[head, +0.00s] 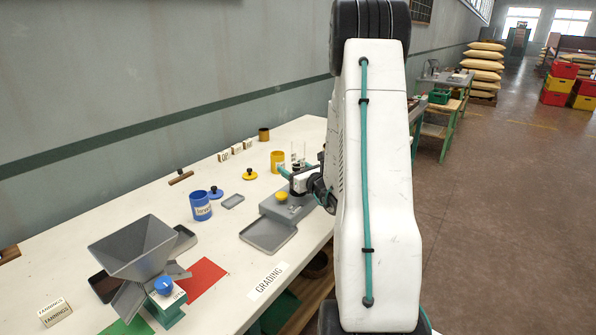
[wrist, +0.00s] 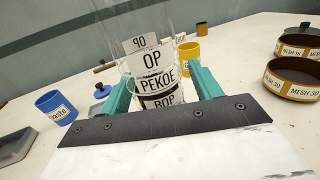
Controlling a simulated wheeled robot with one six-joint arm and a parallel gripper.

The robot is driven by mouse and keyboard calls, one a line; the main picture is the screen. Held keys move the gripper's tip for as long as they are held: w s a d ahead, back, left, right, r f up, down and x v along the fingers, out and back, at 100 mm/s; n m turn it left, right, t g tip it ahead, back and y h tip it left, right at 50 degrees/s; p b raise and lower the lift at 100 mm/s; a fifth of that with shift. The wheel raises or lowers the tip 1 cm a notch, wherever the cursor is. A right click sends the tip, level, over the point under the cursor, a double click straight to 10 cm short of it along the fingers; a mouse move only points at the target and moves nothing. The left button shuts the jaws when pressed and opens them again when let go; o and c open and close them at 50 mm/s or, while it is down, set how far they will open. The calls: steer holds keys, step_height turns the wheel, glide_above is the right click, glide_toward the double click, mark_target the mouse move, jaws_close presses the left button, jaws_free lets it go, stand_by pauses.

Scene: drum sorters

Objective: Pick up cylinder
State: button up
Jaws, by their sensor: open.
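A clear cylinder (wrist: 153,48) stands upright in the wrist view, with labels reading OP, PEKOE and BOP on it or seen through it. It also shows in the head view (head: 298,153), small and partly hidden by the arm. My gripper (wrist: 162,88) has green fingers, one on each side of the cylinder's lower part. The fingers are apart; whether either touches the cylinder I cannot tell. In the head view the gripper (head: 298,172) is at the cylinder, and the cylinder's base is hidden in both views.
A blue cup (wrist: 56,107) stands left and a yellow cup (wrist: 189,57) behind the cylinder. Round sieves (wrist: 293,78) sit at the right. In the head view, a grey device with a tray (head: 270,233) lies just in front of the gripper. A grey hopper (head: 133,247) stands at the near left.

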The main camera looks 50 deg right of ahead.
steer(key=c, duration=1.1)
steer(key=shift+r, duration=0.2)
